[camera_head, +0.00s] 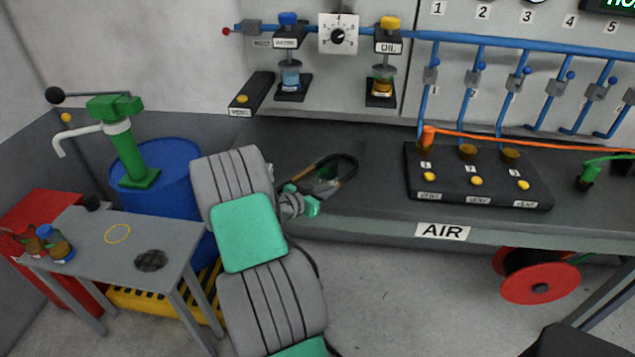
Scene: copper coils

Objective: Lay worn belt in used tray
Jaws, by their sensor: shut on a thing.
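A dark loop with a tan edge, which looks like the worn belt (347,158), is at the near left part of the long dark bench, just beyond my gripper. My gripper (305,195), with green fingers, is shut on the near side of this loop. My arm hides part of the gripper and the bench edge. A small grey-green shape shows inside the loop; I cannot tell whether it is a tray. No tray marked as used can be made out.
The bench (380,215) carries a black block (475,190) with yellow buttons and an orange hose to the right. A grey side table (185,235) with small bottles stands left, before a blue drum (185,165). The bench between loop and block is clear.

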